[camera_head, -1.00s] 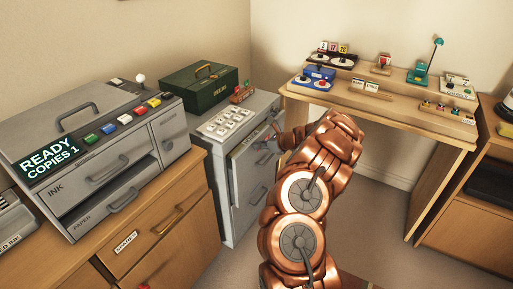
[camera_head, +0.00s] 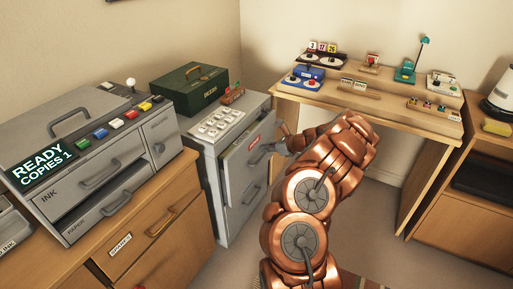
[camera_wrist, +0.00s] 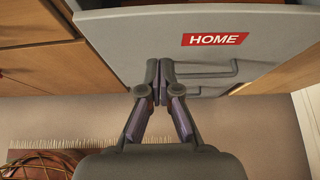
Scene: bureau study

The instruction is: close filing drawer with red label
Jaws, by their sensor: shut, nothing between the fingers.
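The filing drawer with the red label (camera_head: 236,154) is the top drawer of the grey cabinet, and its front appears to stand a little out from the cabinet. In the wrist view its grey front (camera_wrist: 130,38) fills the top, with the red HOME label (camera_wrist: 215,39) right of centre. A grey bar handle (camera_wrist: 208,70) is below the label, partly hidden by the fingers. My gripper (camera_wrist: 160,72) is shut and empty, its fingertips at the drawer front, left of and below the label; contact is unclear. In the head view my gripper (camera_head: 258,153) is beside the drawer front.
A grey cabinet (camera_head: 220,190) carries a keypad (camera_head: 220,123) and a green box (camera_head: 188,88). A copier (camera_head: 90,150) stands on a wooden cabinet (camera_head: 165,255) at left. A wooden desk (camera_head: 375,115) is close right of my arm. Floor shows between them.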

